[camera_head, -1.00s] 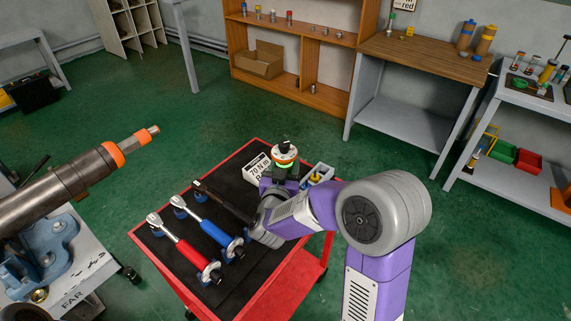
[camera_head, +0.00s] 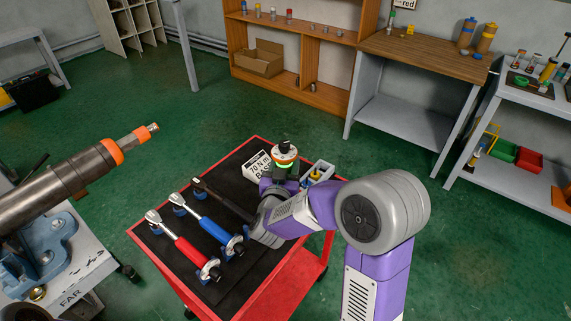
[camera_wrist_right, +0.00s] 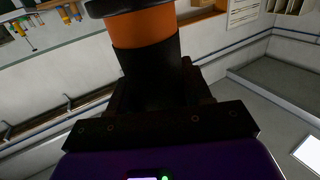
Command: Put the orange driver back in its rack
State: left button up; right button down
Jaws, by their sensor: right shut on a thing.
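My right gripper (camera_head: 282,178) is above the far end of a red cart, largely hidden behind its own wrist. It is shut on an upright thing with a black top and an orange band, which I take for the orange driver (camera_head: 284,151). In the right wrist view, the driver (camera_wrist_right: 147,45) shows a dark rim, an orange band and a black lower sleeve between the jaws. A green glow shows just under the band in the head view. Its lower end is hidden. I cannot pick out its rack for certain. My left gripper is not in view.
On the red cart (camera_head: 146,252) lie a red-handled wrench (camera_head: 188,252), a blue-handled wrench (camera_head: 212,228) and a dark one (camera_head: 222,199). A white sign (camera_head: 257,167) and a small grey box (camera_head: 319,173) flank the gripper. A pipe (camera_head: 65,180) juts in from the left.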

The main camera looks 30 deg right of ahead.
jog(key=shift+f+b, duration=0.3)
jog(key=shift+f, duration=0.05)
dwell(0.8)
jog(key=shift+c, duration=2.3)
grip_release()
jog(key=shift+o, duration=0.2)
jog(key=shift+f, duration=0.15)
jog(key=p+v, duration=0.1)
jog(key=v, duration=0.6)
jog(key=shift+s+a, duration=0.2)
jog(key=shift+a, duration=0.05)
